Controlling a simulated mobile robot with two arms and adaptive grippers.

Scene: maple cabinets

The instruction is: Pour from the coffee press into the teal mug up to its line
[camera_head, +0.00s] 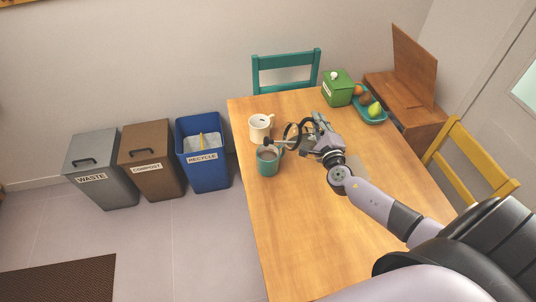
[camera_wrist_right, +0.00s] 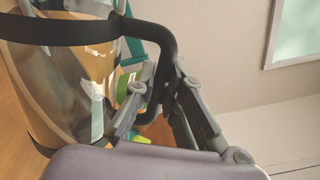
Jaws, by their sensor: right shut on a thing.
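The teal mug (camera_head: 266,165) stands upright near the table's left edge, with a brownish surface inside. Its fill line is not visible. The coffee press (camera_head: 292,133) is tipped over to the left, its plunger knob just above the mug's far rim. My right gripper (camera_head: 318,132) is right of the mug, shut on the press's black handle. In the right wrist view the clear glass body (camera_wrist_right: 60,90) with black bands fills the left, and the fingers (camera_wrist_right: 165,100) close around the handle (camera_wrist_right: 167,45). I cannot tell how much liquid is in the press, or see a stream. My left gripper is not in view.
A cream mug (camera_head: 259,130) stands just behind the teal mug. The table's front part is clear. Teal and yellow chairs flank it.

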